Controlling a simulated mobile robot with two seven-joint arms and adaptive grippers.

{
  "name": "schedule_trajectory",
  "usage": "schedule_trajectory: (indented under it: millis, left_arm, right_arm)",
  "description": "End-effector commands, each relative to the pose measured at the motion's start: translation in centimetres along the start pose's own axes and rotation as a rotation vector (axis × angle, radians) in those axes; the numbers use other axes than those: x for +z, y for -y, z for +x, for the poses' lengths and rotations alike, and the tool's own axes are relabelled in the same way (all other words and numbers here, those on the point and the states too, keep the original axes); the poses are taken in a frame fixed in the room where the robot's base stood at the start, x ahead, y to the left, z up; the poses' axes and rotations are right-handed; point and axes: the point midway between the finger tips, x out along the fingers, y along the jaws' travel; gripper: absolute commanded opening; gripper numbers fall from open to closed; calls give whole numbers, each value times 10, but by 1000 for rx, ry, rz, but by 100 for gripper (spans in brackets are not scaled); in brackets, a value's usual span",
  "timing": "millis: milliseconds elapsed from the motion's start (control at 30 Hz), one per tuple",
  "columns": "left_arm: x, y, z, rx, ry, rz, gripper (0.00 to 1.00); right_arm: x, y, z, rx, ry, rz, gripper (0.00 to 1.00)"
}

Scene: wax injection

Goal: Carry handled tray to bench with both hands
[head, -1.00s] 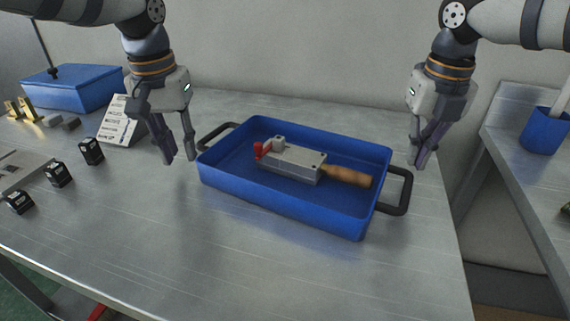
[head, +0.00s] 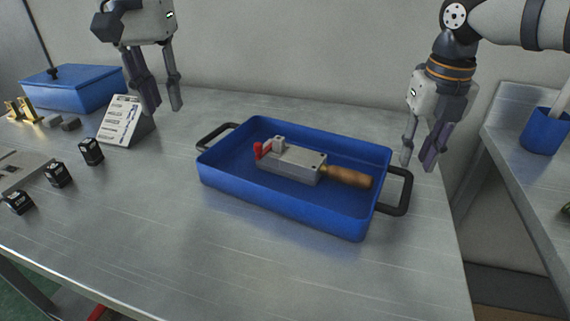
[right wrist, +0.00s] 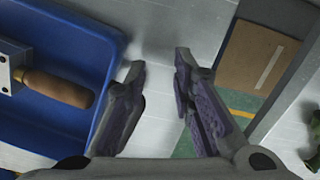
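The blue handled tray (head: 280,211) rests on the metal bench, with a black handle at its left end (head: 217,133) and another at its right end (head: 405,192). Inside it lies a grey metal block with a red clip and wooden handle (head: 300,163). My left gripper (head: 164,110) is open and empty, above and left of the tray's left handle. My right gripper (head: 417,166) is open and empty, fingers down near the right handle. In the right wrist view the tray's edge (right wrist: 103,95) lies left of the open fingers (right wrist: 160,58); the handle is not clearly visible there.
A sign card (head: 122,121), small black cubes (head: 58,174) and a blue lidded box (head: 75,88) stand at left. A second bench with a blue cup (head: 545,132) is at right, across a gap. The bench front is clear.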

Motion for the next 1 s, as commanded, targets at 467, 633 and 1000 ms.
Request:
schedule_trajectory:
  millis: [467, 633, 1000]
  left_arm:
    - [0, 0, -17, 0, 1, 0, 24]
    - [0, 0, -17, 0, 1, 0, 24]
    - [0, 0, -17, 0, 1, 0, 24]
  right_arm:
    - [1, 0, -75, 1, 4, 1, 23]
    - [0, 0, -109, 0, 2, 2, 23]
    - [0, 0, -120, 0, 0, -1, 23]
